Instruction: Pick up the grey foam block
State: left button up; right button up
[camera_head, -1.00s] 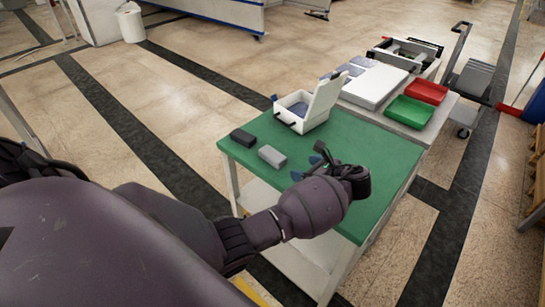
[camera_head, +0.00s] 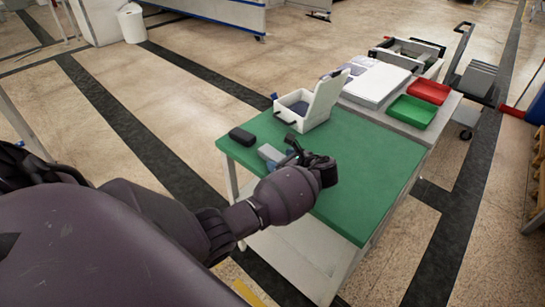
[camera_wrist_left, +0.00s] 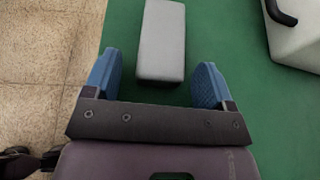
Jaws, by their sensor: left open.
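The grey foam block (camera_head: 269,153) lies on the green table top (camera_head: 352,165) near its left edge, partly hidden by my left gripper in the head view. In the left wrist view the grey block (camera_wrist_left: 162,42) is a long box flat on the green surface. My left gripper (camera_head: 281,161) is open. Its two blue fingers (camera_wrist_left: 157,85) stand apart, one on each side of the block's near end, with gaps on both sides; the larger part of the block extends beyond the fingertips. Whether the fingers are at the block's height cannot be told. My right gripper is not in view.
A black block (camera_head: 242,136) lies on the table left of the grey block. An open white box (camera_head: 306,109) with a raised lid stands behind. Green (camera_head: 411,111) and red (camera_head: 428,91) trays sit further right. The table's right half is clear.

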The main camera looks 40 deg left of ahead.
pick_arm(q)
jog(key=shift+c, duration=0.2)
jog(key=c, duration=0.9)
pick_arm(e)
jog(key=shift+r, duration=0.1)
pick_arm(q)
jog(key=shift+r, duration=0.1)
jog(key=shift+c, duration=0.2)
